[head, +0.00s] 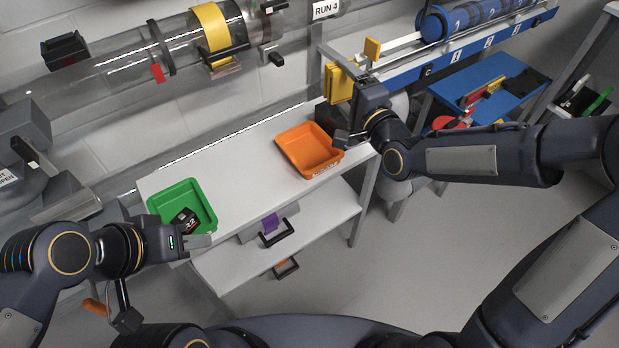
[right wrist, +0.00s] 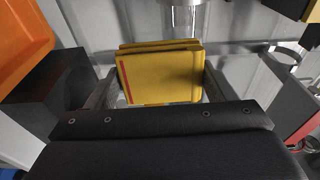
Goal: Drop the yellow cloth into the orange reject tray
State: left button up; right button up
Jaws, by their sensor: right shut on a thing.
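The yellow cloth (head: 338,84) is a folded yellow pad with a red stripe, seen in the right wrist view (right wrist: 162,76). My right gripper (head: 350,82) is shut on it, with a finger at each side, and holds it up off the table. The orange reject tray (head: 293,137) sits on the white table, below and left of the cloth in the head view. Its edge shows at the upper left of the right wrist view (right wrist: 22,48). My left gripper (head: 200,241) is at the front edge of the green tray; its finger gap is not clear.
A green tray (head: 205,190) holding a dark item marked 22 stands at the table's left. The white table (head: 243,160) is clear between the trays. A blue rack (head: 465,50) is behind right, and a clear tube (head: 120,70) runs along the wall.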

jog(key=shift+s+a+f+n+g+y+b, duration=0.35)
jog(key=shift+a+f+b, duration=0.4)
jog(key=shift+f+b, duration=1.2)
jog(key=shift+s+a+f+n+g+y+b, duration=0.15)
jog(key=shift+s+a+f+y+b, duration=0.4)
jog(key=shift+f+b, duration=1.45)
jog(key=shift+s+a+f+n+g+y+b, duration=0.2)
jog(key=shift+s+a+f+b, duration=0.55)
jog(key=shift+b, duration=2.1)
pick_arm(q)
notch_tip(320, 180, down, 16)
jog(key=shift+f, duration=0.2)
pick_arm(e)
jog(key=shift+w+a+f, duration=0.15)
jog(key=shift+w+f, duration=0.05)
jog(key=shift+w, duration=0.05)
jog(key=o, duration=0.9)
jog(key=shift+f, duration=0.1)
